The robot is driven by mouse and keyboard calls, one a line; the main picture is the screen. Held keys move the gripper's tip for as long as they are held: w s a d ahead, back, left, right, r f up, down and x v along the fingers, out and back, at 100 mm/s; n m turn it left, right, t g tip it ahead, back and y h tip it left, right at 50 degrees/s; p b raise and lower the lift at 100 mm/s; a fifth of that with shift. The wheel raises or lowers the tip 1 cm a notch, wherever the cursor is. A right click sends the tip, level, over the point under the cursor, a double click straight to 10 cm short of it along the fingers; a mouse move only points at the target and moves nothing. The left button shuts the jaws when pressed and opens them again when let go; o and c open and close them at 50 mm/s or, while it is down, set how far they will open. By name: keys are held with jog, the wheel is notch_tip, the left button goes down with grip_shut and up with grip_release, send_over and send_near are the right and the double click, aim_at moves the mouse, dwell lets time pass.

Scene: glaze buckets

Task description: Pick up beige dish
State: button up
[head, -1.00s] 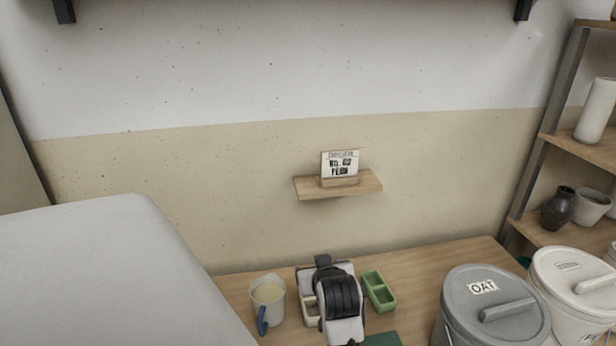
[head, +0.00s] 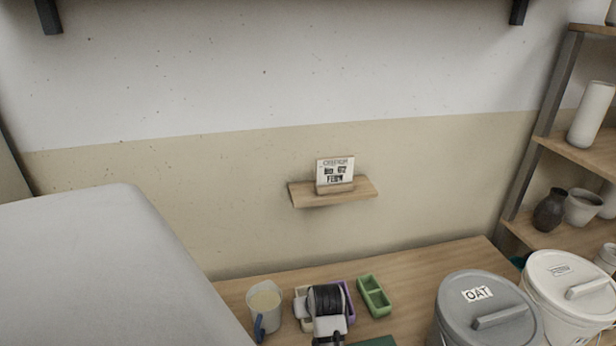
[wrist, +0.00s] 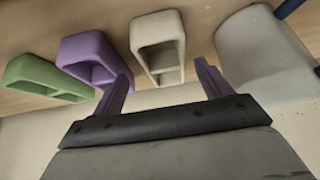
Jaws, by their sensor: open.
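The beige dish (wrist: 158,48) is a small two-compartment tray in the wrist view, beyond and roughly between my fingertips. In the head view only part of the beige dish (head: 300,309) shows, left of my wrist, which hides the rest. My gripper (wrist: 165,78) is open, with its two fingers spread and nothing held between them. A gap seems to remain between the fingertips and the beige dish. In the head view my arm covers the fingertips.
A purple dish (wrist: 92,55) stands close beside the beige one, with a green dish (wrist: 47,79) past it. A pale jug (head: 264,302) with a blue handle stands on the other side. Lidded buckets, one labelled OAT (head: 486,311), stand at the right of the wooden table (head: 418,270).

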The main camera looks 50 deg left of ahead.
jog(key=shift+s+a+p+x, duration=0.15)
jog(key=shift+p+x, duration=0.1)
jog(key=shift+x, duration=0.85)
jog(key=shift+s+a+p+x, duration=0.1)
jog(key=shift+p+x, duration=0.15)
jog(key=shift+x, duration=0.9)
jog(key=shift+r, duration=0.1)
jog(key=c, duration=1.1)
jog(key=shift+c, duration=0.8)
jog(key=shift+r, duration=0.15)
